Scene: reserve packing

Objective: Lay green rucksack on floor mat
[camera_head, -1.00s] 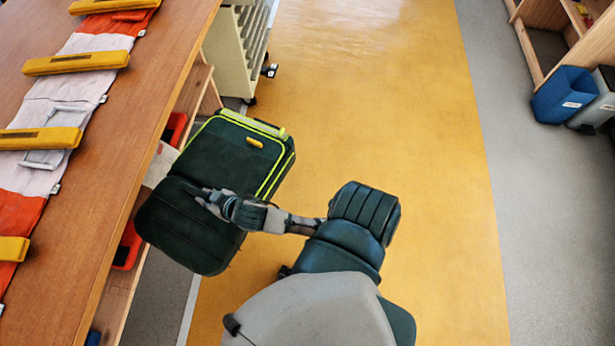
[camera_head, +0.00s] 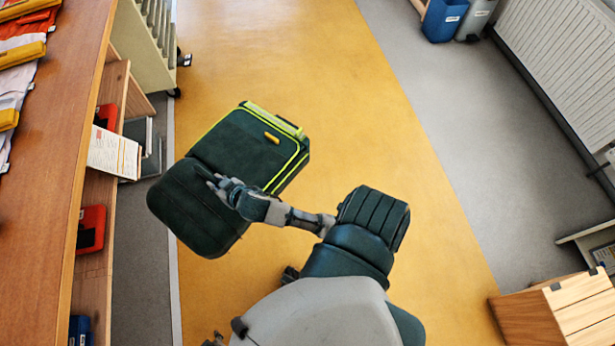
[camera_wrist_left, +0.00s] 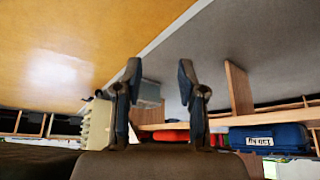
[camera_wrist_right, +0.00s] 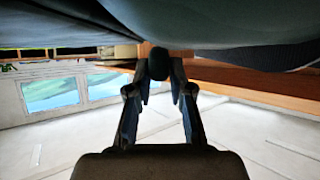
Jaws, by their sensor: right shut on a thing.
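The dark green rucksack (camera_head: 248,148) has lime trim and a yellow tag. In the head view it hangs above the yellow floor, left of my body. My right gripper (camera_head: 220,186) is shut on the rucksack at its near part. In the right wrist view the fingers (camera_wrist_right: 158,72) close around a dark rounded piece under the rucksack's dark mass (camera_wrist_right: 225,20). My left gripper (camera_wrist_left: 160,85) is open and empty in the left wrist view, its fingers apart above the floor. I cannot make out a separate floor mat.
A wooden bench (camera_head: 62,160) with shelves and red boxes (camera_head: 91,228) runs along the left. A cream trolley (camera_head: 148,45) stands behind it. A blue bin (camera_head: 443,20) and a radiator (camera_head: 565,65) are at the upper right, a wooden box (camera_head: 555,312) at the lower right. The yellow floor (camera_head: 330,110) ahead is clear.

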